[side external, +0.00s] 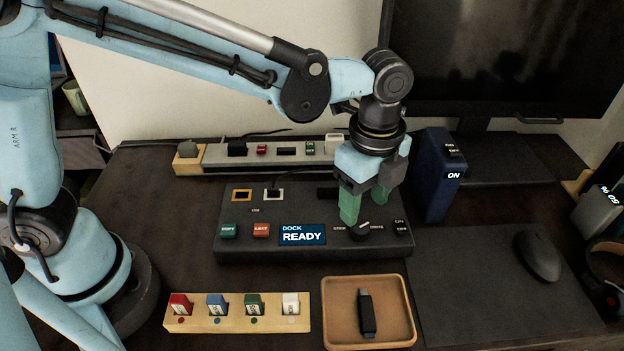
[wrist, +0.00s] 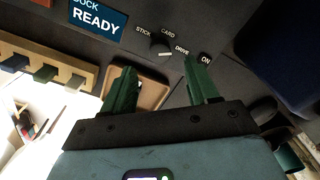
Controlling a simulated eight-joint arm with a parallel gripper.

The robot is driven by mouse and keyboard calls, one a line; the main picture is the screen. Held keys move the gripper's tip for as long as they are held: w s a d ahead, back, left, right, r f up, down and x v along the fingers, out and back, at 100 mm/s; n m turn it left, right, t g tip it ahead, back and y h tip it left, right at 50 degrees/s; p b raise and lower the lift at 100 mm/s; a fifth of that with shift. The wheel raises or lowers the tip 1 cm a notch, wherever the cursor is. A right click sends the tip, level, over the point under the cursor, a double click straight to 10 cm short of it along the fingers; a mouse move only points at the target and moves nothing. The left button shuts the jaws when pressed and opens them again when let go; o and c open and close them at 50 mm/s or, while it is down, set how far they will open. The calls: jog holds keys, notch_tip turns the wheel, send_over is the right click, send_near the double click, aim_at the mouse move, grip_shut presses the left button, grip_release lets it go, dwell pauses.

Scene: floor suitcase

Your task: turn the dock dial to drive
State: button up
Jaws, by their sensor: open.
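The black dial (side external: 359,231) sits near the right front of the dark dock (side external: 265,192). It also shows in the wrist view (wrist: 160,46), ringed by the labels STICK, CARD and DRIVE. It has a pale pointer mark; I cannot tell for sure which label it faces. My gripper (side external: 362,208) is open, green fingers pointing down, just above and behind the dial in the side view. In the wrist view, the fingertips (wrist: 159,66) are apart with nothing between them, and the dial shows beyond them. The dock display (side external: 303,235) reads READY.
A blue drive box (side external: 437,190) marked ON stands close right of my gripper. COPY (side external: 229,230) and EJECT (side external: 262,230) buttons are on the dock. In front are a tan tray (side external: 338,338) with a black stick (side external: 366,312) and a wooden rack (side external: 238,325) of colored sticks.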

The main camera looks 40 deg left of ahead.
aim_at(360, 227)
notch_tip(360, 227, up, 7)
dwell(0.3)
jog(key=shift+f, duration=0.1)
jog(key=s+a+f+n+t, duration=0.1)
jog(key=s+a+n+t, duration=0.2)
jog(key=a+n, duration=0.6)
jog(key=s+a+f+n+t, duration=0.1)
jog(key=s+a+n+t, duration=0.2)
jog(key=a+n, duration=0.7)
jog(key=a+t, duration=0.1)
jog(key=a, duration=0.2)
jog(key=shift+f+n, duration=0.15)
jog(key=shift+n, duration=0.15)
jog(key=shift+s, duration=0.1)
jog(key=shift+c, duration=0.2)
